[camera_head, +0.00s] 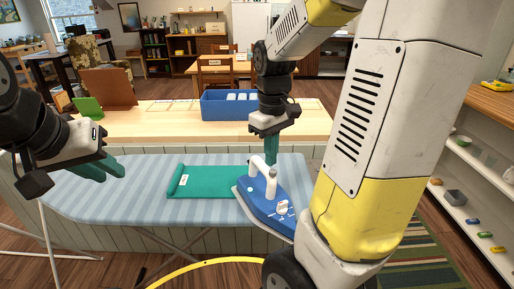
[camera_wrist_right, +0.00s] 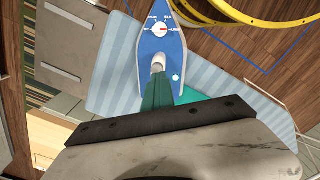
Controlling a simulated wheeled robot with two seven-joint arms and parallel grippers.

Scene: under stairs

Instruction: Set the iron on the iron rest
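The blue iron (camera_head: 262,206) with a white handle lies on the striped ironing board (camera_head: 140,187), toward its right end. It also shows in the right wrist view (camera_wrist_right: 160,45), with its dial at the top. My right gripper (camera_head: 271,158) points down at the iron's handle, its teal fingers at the handle's far end. In the right wrist view the fingers (camera_wrist_right: 159,88) meet the handle; whether they are closed on it is unclear. My left gripper (camera_head: 108,169) is empty over the board's left part, fingers slightly apart. I cannot make out the iron rest; my right arm hides the board's right end.
A green folded cloth (camera_head: 212,181) lies on the board left of the iron. Behind is a wooden counter (camera_head: 150,121) with a blue bin (camera_head: 228,105). A yellow hoop (camera_head: 205,264) is on the floor in front. Shelves (camera_head: 470,170) stand at the right.

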